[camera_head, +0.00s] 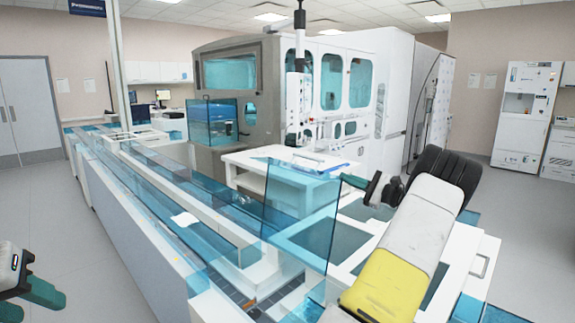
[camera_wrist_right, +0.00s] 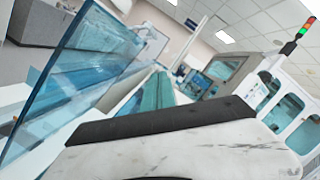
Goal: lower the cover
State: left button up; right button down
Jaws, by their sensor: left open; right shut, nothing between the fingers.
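The cover is a clear blue panel (camera_head: 300,212) standing raised and tilted over the right part of the track. It also fills the left of the right wrist view (camera_wrist_right: 75,75). My right gripper (camera_head: 352,182) is shut and empty, its fingertips at the cover's upper right edge in the head view. I cannot tell whether they touch it. In the right wrist view, teal fingers (camera_wrist_right: 157,92) point forward to the right of the panel. My left gripper (camera_head: 45,293) is open and empty at the lower left, partly cut off by the picture edge and apart from the cover.
The long tube track (camera_head: 170,205) with clear blue sides runs from the front to the back left. A white table (camera_head: 245,159) stands behind the cover, before a large grey and white machine (camera_head: 230,75). Open floor (camera_head: 45,200) lies to the left.

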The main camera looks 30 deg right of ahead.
jog(key=w+a+r, duration=0.4)
jog(key=w+a, duration=0.3)
jog(key=shift+w+r, duration=0.25)
jog(key=shift+w, duration=0.15)
jog(key=shift+a, duration=0.1)
